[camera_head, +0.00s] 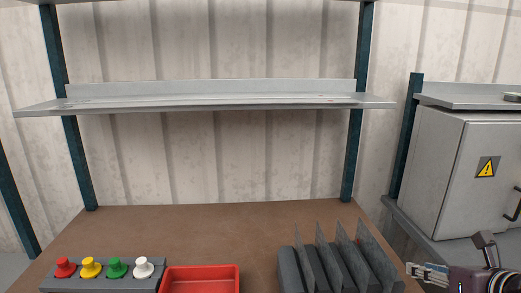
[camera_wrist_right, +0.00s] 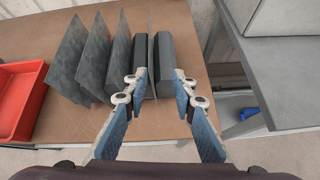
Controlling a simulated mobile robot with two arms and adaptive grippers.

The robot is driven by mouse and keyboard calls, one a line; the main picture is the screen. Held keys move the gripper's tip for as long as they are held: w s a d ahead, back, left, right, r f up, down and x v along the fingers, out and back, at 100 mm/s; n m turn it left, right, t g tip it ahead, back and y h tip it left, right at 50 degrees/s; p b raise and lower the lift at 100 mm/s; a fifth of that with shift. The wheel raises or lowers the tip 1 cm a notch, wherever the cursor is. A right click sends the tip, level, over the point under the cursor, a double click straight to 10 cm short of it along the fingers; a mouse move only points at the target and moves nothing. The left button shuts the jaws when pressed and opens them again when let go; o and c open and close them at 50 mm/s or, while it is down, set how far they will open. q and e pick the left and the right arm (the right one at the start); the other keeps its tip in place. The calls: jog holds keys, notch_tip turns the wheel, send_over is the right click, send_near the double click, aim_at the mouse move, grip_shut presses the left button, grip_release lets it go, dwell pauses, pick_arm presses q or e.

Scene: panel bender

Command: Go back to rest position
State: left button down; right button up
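My right gripper (camera_head: 430,272) is at the lower right in the head view, to the right of the rack of sheets and apart from it. In the right wrist view the right gripper's blue fingers (camera_wrist_right: 160,74) stand apart, with a gap between the tips. The dark rack (camera_head: 289,270) holds several thin grey metal sheets (camera_head: 375,258) upright. The sheets also show in the right wrist view (camera_wrist_right: 95,60), where one is seen edge-on behind the gap between the fingers. My left gripper is out of view.
A red tray (camera_head: 200,268) and a grey block (camera_head: 70,285) with red, yellow, green and white knobs stand on the brown table (camera_head: 210,225). A metal shelf (camera_head: 210,101) spans above. A grey electrical cabinet (camera_head: 440,170) stands at the right. The table's back middle is clear.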

jog(key=w+d+f+m+t+h, duration=0.1)
jog(key=w+d+f+m, duration=0.3)
jog(key=w+d+m, duration=0.45)
jog(key=s+d+f+m+h, duration=0.15)
jog(key=d+f+m, duration=0.35)
jog(key=d+f, duration=0.6)
jog(key=s+d+f+m+g+h, duration=0.1)
jog(key=s+d+f+m+g, duration=0.3)
jog(key=f, duration=0.9)
jog(key=s+d+f+m+h, duration=0.1)
jog(key=s+f+m, duration=0.6)
jog(key=f, duration=0.6)
jog(key=s+a+f+m+g+y, duration=0.1)
jog(key=s+a+f+m+g, duration=0.1)
jog(key=s+a+f, duration=0.7)
jog(key=s+a+f+m+g, duration=0.25)
jog(key=s+a+f, duration=0.25)
jog(key=s+f, duration=0.7)
jog(key=s+a+f+m+g+y, duration=0.1)
jog(key=s+a+f+m, duration=0.1)
jog(key=s+a+f, duration=0.3)
jog(key=s+a+f+m+g+y, duration=0.1)
jog(key=s+a+f, duration=0.4)
jog(key=s+a, duration=0.7)
jog(key=a+m, duration=0.1)
jog(key=a, duration=0.3)
jog(key=shift+s+a, duration=0.25)
jog(key=shift+a, duration=0.05)
jog(key=shift+w+g+y, duration=0.1)
jog(key=shift+g+y, duration=0.15)
